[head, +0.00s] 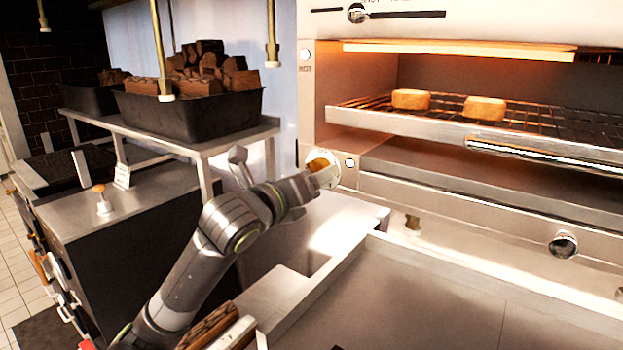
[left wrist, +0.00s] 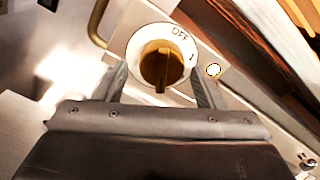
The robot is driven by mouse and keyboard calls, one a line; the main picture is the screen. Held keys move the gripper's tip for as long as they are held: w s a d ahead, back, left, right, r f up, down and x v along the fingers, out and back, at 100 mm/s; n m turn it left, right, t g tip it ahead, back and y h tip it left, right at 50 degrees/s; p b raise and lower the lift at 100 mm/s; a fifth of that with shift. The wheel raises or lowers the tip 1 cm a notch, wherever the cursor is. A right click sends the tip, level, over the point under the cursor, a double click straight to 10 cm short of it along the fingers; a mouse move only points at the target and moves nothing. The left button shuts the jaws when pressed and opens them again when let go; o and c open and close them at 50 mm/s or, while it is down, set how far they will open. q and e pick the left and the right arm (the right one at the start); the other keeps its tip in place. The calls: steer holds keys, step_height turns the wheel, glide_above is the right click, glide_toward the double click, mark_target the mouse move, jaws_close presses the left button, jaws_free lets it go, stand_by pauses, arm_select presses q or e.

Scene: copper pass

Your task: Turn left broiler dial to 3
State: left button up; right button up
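The left broiler dial (head: 317,162) is on the front of the broiler's left post, a brass-coloured knob on a white round plate. In the left wrist view the dial (left wrist: 161,63) shows "OFF" and "1" on its plate; other marks are hidden or unreadable. The knob's ridge runs roughly up and down in that view. My left gripper (head: 326,177) is at the dial in the head view. In the wrist view its two fingers (left wrist: 160,75) stand apart, one on each side of the knob, with gaps visible. My right gripper is not in view.
The broiler (head: 480,195) has a wire rack (head: 560,120) with two browned pieces (head: 411,99) on it. Another knob (head: 563,245) sits lower right. A black bin of wood chunks (head: 190,115) stands on a steel shelf at left. A steel counter (head: 440,300) lies in front.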

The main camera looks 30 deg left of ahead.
arm_select(q)
steer(key=shift+s, duration=0.1)
steer(key=s+a+b, duration=0.2)
steer(key=s+b, duration=1.5)
steer(key=b, duration=0.3)
steer(key=shift+a, duration=0.2)
stand_by(0.9)
stand_by(0.7)
